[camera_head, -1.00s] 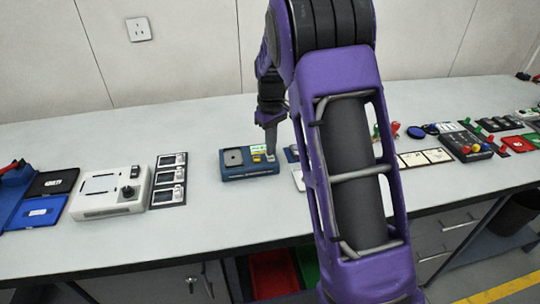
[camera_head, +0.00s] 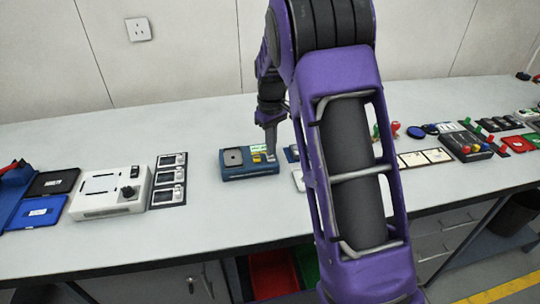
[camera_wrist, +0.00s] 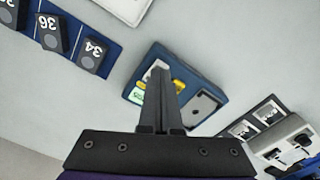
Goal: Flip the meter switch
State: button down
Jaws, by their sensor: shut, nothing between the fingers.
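The meter (camera_head: 249,163) is a small blue box on the grey bench, with a grey square plate on its left and a yellow-green label and a small switch area on its right. My gripper (camera_head: 270,150) is shut and empty, its tips down at the right end of the meter's top. In the wrist view the shut fingers (camera_wrist: 160,85) reach over the meter (camera_wrist: 220,100) and hide part of its top, the switch included. I cannot tell whether the tips touch the switch.
A white box with a black knob (camera_head: 110,194) and a black panel of switches (camera_head: 169,180) stand left of the meter. A blue holder with numbered blocks (camera_wrist: 75,35) lies nearby in the wrist view. Bare bench (camera_head: 150,125) lies behind the meter.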

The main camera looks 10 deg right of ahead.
aim_at(271, 158)
jog(key=shift+f+b, duration=0.6)
jog(key=shift+f, duration=0.45)
dwell(0.4)
jog(key=shift+r, duration=0.15)
jog(key=shift+r+p, duration=2.2)
jog(key=shift+r, duration=1.2)
